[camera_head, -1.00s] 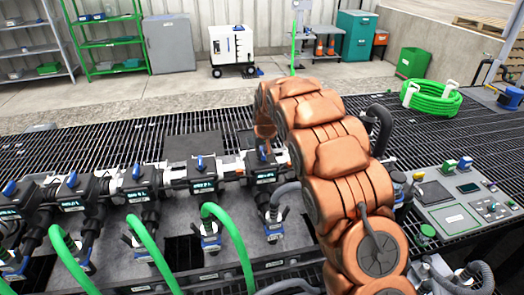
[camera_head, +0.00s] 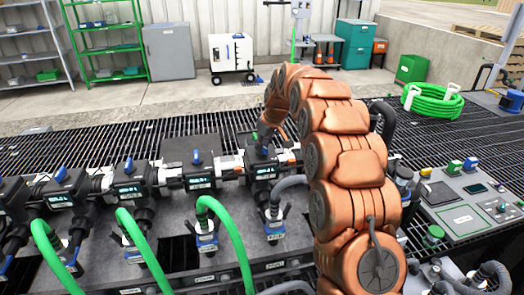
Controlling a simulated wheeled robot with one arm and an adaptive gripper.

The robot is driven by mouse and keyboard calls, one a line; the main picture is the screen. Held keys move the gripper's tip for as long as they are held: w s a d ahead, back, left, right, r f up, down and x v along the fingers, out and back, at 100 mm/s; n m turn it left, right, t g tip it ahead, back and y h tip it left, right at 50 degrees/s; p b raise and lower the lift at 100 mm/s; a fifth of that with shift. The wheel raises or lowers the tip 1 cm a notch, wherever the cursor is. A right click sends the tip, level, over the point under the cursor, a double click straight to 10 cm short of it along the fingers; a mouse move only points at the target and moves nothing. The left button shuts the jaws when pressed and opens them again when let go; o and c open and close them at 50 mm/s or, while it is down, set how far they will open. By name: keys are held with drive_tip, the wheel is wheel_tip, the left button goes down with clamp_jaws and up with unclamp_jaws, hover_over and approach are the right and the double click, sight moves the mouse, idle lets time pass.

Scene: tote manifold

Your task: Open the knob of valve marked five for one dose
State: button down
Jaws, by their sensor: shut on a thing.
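A row of black valves with small lit displays and blue knobs runs across the grey deck. The rightmost valve (camera_head: 263,173) stands just left of my copper-coloured arm. My gripper (camera_head: 264,142) is at the top of this valve, shut on its blue knob, which is mostly hidden by the fingers and wrist. The neighbouring valve (camera_head: 199,183) has its blue knob (camera_head: 197,157) in plain view, pointing up. The markings on the valves are too small to read, so I cannot tell which number is which.
Green hoses (camera_head: 238,245) arch up in front of the valves, and a grey hose (camera_head: 291,182) runs beside the rightmost one. A control panel (camera_head: 462,218) with buttons is at the right. A coiled green hose (camera_head: 436,105) lies behind it. Dark grating surrounds the deck.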

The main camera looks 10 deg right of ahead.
idle(0.3)
drive_tip(key=c, duration=1.1)
unclamp_jaws()
drive_tip(key=shift+c, duration=0.2)
drive_tip(key=shift+r, duration=0.15)
drive_tip(key=v, duration=1.1)
drive_tip(key=shift+r, duration=0.35)
drive_tip(key=shift+s+d, duration=0.1)
